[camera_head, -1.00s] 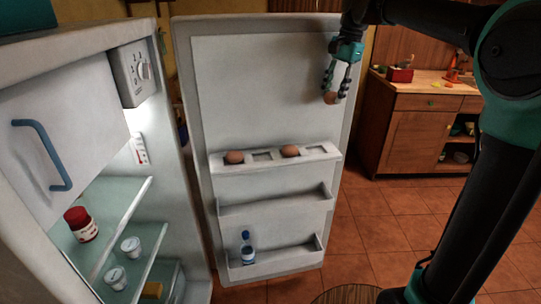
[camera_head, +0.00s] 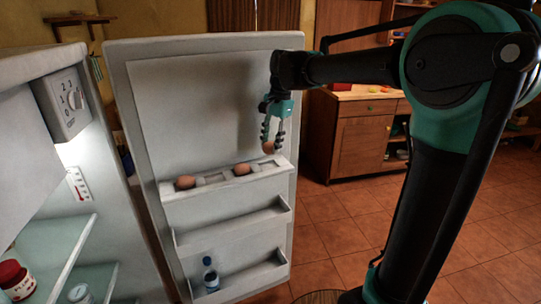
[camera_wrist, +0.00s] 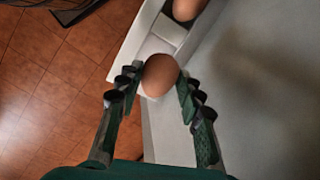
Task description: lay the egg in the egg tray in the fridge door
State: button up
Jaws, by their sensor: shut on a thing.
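A brown egg (camera_wrist: 160,75) is held between the fingertips of my gripper (camera_wrist: 156,84), which is shut on it. In the head view my gripper (camera_head: 273,140) points down with the egg (camera_head: 269,147) at its tips, just above the right end of the white egg tray (camera_head: 225,193) on the open fridge door (camera_head: 200,95). Two other eggs sit in the tray, one at the left (camera_head: 186,182) and one right of the middle (camera_head: 242,169). An empty square slot lies between them. In the wrist view the held egg hides part of the tray.
Two lower door shelves hang below the tray; a bottle (camera_head: 210,274) stands in the lowest. The fridge interior, with a red-lidded jar (camera_head: 16,279), is at the left. A wooden counter (camera_head: 360,130) stands behind, with open tiled floor in front.

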jog(key=shift+f, duration=2.35)
jog(key=shift+f, duration=0.15)
jog(key=o, duration=0.7)
jog(key=shift+o, duration=0.2)
notch_tip(320, 180, up, 12)
jog(key=d, duration=0.2)
jog(key=s+d+f+n+t, duration=0.2)
jog(key=s+d+f+n, duration=0.25)
jog(key=d+f, duration=0.8)
jog(key=s+d+f+n+t+h, duration=0.1)
jog(key=s+d+f+n, duration=0.1)
jog(key=s+d+f, duration=0.2)
jog(key=s+d+f+n+t+h, duration=0.1)
jog(key=s+d+f, duration=0.4)
jog(key=s+f, duration=0.5)
notch_tip(320, 180, down, 4)
jog(key=shift+s+r+n, duration=0.1)
jog(key=shift+s+n, duration=0.3)
jog(key=shift+n, duration=0.05)
